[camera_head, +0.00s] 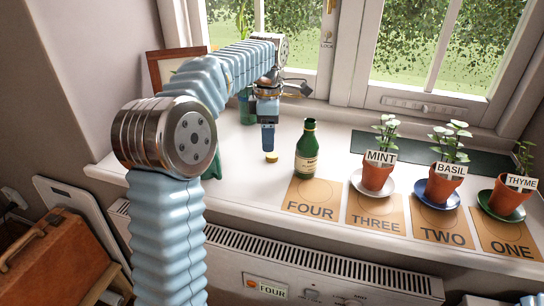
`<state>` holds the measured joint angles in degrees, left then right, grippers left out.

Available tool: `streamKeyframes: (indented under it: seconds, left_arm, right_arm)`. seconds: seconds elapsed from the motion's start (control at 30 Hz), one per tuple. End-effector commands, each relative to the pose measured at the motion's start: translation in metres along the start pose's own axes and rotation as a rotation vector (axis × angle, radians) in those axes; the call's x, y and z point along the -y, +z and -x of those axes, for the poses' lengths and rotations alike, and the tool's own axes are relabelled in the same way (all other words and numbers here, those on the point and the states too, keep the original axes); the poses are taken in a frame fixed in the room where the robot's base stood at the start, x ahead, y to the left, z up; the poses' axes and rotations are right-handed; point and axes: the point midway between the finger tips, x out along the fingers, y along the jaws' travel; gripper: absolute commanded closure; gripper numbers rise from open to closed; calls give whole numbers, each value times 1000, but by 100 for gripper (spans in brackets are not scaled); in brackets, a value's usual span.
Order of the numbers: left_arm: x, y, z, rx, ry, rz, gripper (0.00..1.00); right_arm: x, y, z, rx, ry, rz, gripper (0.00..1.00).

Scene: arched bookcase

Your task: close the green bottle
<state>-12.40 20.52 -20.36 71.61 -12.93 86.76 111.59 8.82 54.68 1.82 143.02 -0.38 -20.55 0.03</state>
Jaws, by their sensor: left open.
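The green bottle (307,160) stands upright on the white windowsill, at the back edge of the card marked FOUR. It has a pale label, and its dark mouth shows no cap on it. A small yellow round piece (271,157), which looks like a cap, lies on the sill to the left of the bottle. My left gripper (268,148) is open and points down just above the yellow piece, with nothing seen between its fingers. Its fingers overlap in this view, so the gap does not show. My right gripper is out of view.
Potted plants labelled MINT (377,176), BASIL (444,185) and THYME (508,196) stand on saucers to the right. A green vase (247,108) and a wooden frame (168,65) are behind my left arm. A radiator (320,270) runs below the sill's front edge.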

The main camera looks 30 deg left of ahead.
Motion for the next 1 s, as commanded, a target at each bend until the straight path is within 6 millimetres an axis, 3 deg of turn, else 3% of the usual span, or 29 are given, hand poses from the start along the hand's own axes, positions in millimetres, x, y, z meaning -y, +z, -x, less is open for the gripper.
streamKeyframes:
  seconds: [0.23, 0.6, 0.97, 1.0]
  left_arm:
    - [0, 1, -5, 0, -1, 0, 36]
    - [0, 5, -50, 0, -1, -1, 36]
    - [-1, 5, -52, 0, 0, 0, 36]
    - [-1, 5, -52, 0, 0, 0, 42]
  right_arm:
    - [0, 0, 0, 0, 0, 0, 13]
    - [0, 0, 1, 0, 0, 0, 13]
    - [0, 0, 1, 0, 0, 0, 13]
    - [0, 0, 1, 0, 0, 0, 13]
